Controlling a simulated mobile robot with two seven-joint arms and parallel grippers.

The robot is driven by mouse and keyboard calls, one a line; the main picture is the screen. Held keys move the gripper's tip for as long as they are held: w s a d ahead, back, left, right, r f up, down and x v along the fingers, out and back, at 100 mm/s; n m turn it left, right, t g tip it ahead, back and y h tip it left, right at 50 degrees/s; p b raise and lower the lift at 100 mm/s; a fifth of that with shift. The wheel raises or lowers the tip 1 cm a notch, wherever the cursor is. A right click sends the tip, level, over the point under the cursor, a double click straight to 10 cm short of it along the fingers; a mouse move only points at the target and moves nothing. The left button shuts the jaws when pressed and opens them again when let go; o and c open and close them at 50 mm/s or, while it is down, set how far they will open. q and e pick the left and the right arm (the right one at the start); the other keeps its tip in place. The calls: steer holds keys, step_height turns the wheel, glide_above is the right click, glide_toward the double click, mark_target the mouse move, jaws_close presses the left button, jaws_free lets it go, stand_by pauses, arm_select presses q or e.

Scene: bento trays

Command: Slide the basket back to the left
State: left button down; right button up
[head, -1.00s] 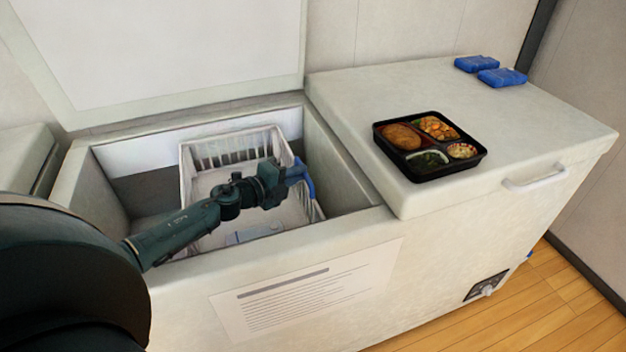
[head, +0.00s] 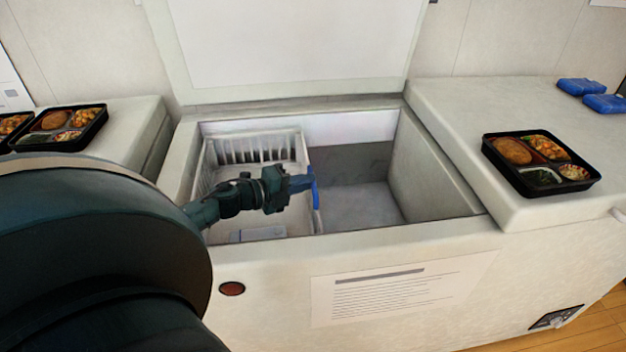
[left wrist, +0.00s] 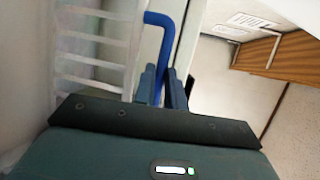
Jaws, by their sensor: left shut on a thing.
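The white slatted basket (head: 255,148) sits inside the open chest freezer, at the left end of its well. Its left side is at or very near the freezer's left inner wall; any small gap there is hard to see. A blue handle (head: 316,188) is on the basket's right side; it also shows in the left wrist view (left wrist: 158,48). My left gripper (head: 302,184) reaches across the basket and is shut on the blue handle, with its fingers around the bar in the left wrist view (left wrist: 163,86). My right gripper is out of view.
The freezer well is empty right of the basket, down to its grey floor (head: 360,200). A pale package (head: 258,232) lies in the basket. A bento tray (head: 540,190) and blue packs (head: 604,103) rest on the right lid, and more bento trays (head: 60,143) stand at left.

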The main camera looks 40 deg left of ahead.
arm_select(q)
steer(key=shift+s+a, duration=0.3)
steer(key=shift+a, duration=0.05)
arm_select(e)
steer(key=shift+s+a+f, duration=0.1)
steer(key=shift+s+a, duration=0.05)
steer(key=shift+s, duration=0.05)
arm_select(q)
steer(key=c, duration=1.9)
jaws_free()
steer(key=shift+f, duration=0.1)
steer(key=shift+o, duration=0.9)
steer(key=shift+s+a, duration=0.1)
steer(key=shift+s, duration=0.1)
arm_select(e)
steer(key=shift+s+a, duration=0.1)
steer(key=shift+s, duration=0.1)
arm_select(q)
steer(key=p+v, duration=0.6)
steer(key=v, duration=0.7)
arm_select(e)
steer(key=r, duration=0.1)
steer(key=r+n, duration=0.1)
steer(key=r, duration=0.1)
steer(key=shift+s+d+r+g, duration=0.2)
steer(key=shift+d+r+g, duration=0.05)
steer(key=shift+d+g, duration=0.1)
